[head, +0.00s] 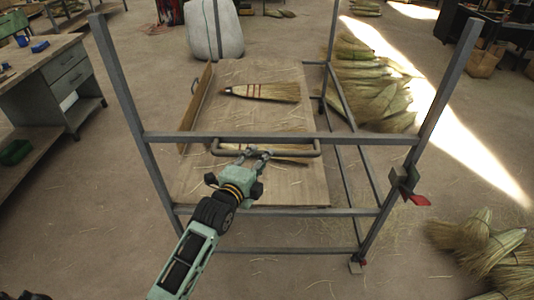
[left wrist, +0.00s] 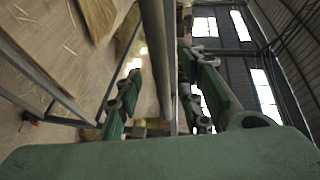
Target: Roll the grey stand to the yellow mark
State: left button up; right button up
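The grey stand (head: 275,138) is a metal frame in front of me, with a wooden board (head: 230,185) inside it. Its handle bar (head: 210,147) runs across the near side. My left gripper (head: 258,156) is at the middle of this handle. In the left wrist view, a grey bar (left wrist: 155,60) passes between its two spread fingers (left wrist: 162,95), with gaps showing beside it; I see no firm contact. My right gripper is not in view. I see no yellow mark in either view.
Brooms (head: 265,92) lie on the stand's board. Straw bundles (head: 365,85) lie behind it to the right, and more bundles (head: 480,245) lie at the lower right. A workbench (head: 50,75) stands at the left. A pale sack (head: 215,35) stands behind. The floor left of the stand is clear.

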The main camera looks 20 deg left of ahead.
pick_arm(q)
jog(key=shift+x, duration=2.5)
jog(key=shift+d, duration=0.1)
grip_shut()
